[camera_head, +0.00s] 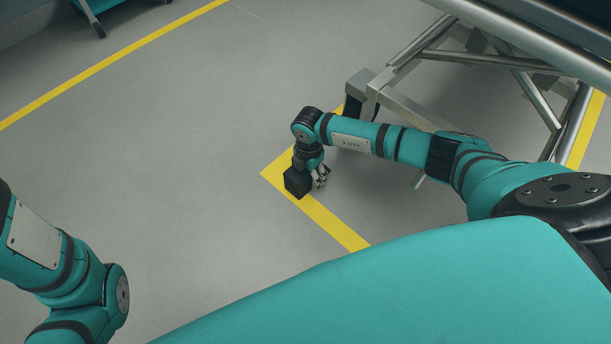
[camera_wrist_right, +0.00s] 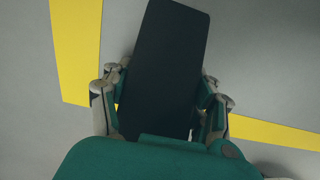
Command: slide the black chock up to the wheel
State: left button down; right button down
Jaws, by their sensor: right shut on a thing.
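The black chock (camera_head: 296,183) is on the grey floor at the corner of a yellow line, near the middle of the head view. It fills the upper middle of the right wrist view (camera_wrist_right: 168,65) as a long dark block. My right gripper (camera_head: 318,178) reaches down to the floor and is shut on the chock, with fingers (camera_wrist_right: 162,98) on both sides of it. I cannot make out the wheel clearly; a dark part beside the metal frame is partly hidden behind my right arm. My left arm shows at the lower left, but its gripper is out of view.
A metal frame (camera_head: 409,110) with slanted legs stands at the upper right, close behind my right arm. Yellow lines (camera_head: 337,224) mark the floor. A teal unit on a caster (camera_head: 97,29) stands at the top left. The floor left of the chock is clear.

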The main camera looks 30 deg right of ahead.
jog(key=shift+w+d+f, duration=0.1)
jog(key=shift+w+d, duration=0.15)
jog(key=shift+d, duration=0.55)
jog(key=shift+w+d+r, duration=0.1)
jog(key=shift+w+d, duration=0.15)
jog(key=shift+d, duration=0.55)
jog(key=shift+w+d+f, duration=0.1)
jog(key=shift+w+d, duration=0.15)
jog(key=shift+d, duration=0.55)
jog(key=shift+c, duration=1.4)
grip_release()
jog(key=shift+a, duration=0.1)
